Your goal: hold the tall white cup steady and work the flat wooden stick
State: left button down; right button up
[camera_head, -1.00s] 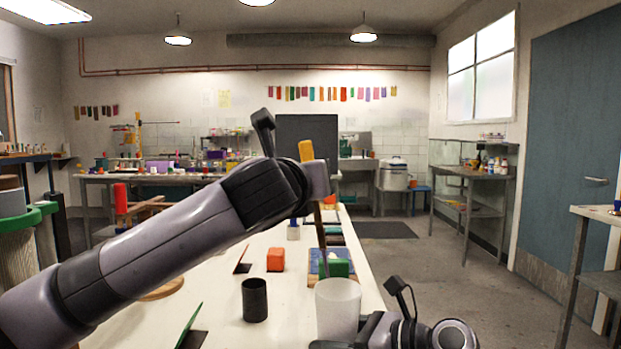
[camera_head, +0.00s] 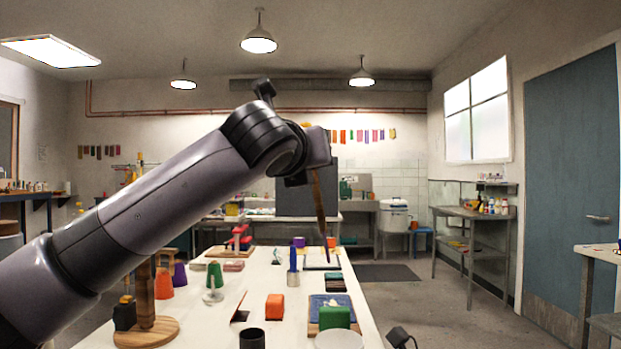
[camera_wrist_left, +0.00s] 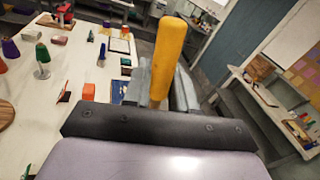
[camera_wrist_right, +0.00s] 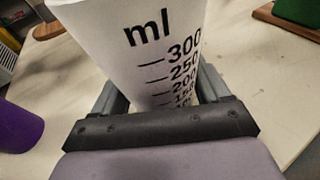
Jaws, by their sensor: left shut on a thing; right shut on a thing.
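In the right wrist view the cup (camera_wrist_right: 135,45), with black ml marks, is between the shut jaws of my right gripper (camera_wrist_right: 163,92). The cup's inside is hidden.
On the white table, an orange block (camera_head: 275,306), a green block (camera_head: 335,317) and a black cup (camera_head: 252,338) stand near the white cup. A purple cup (camera_wrist_right: 18,128) is left of it in the right wrist view. A round wooden base (camera_head: 146,333) stands farther left.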

jog(key=o, duration=1)
jog(key=v, duration=1.1)
jog(key=shift+s+d+r, duration=0.15)
jog(key=shift+s+d, duration=0.1)
jog(key=shift+d, duration=0.2)
jog(key=shift+r, duration=0.15)
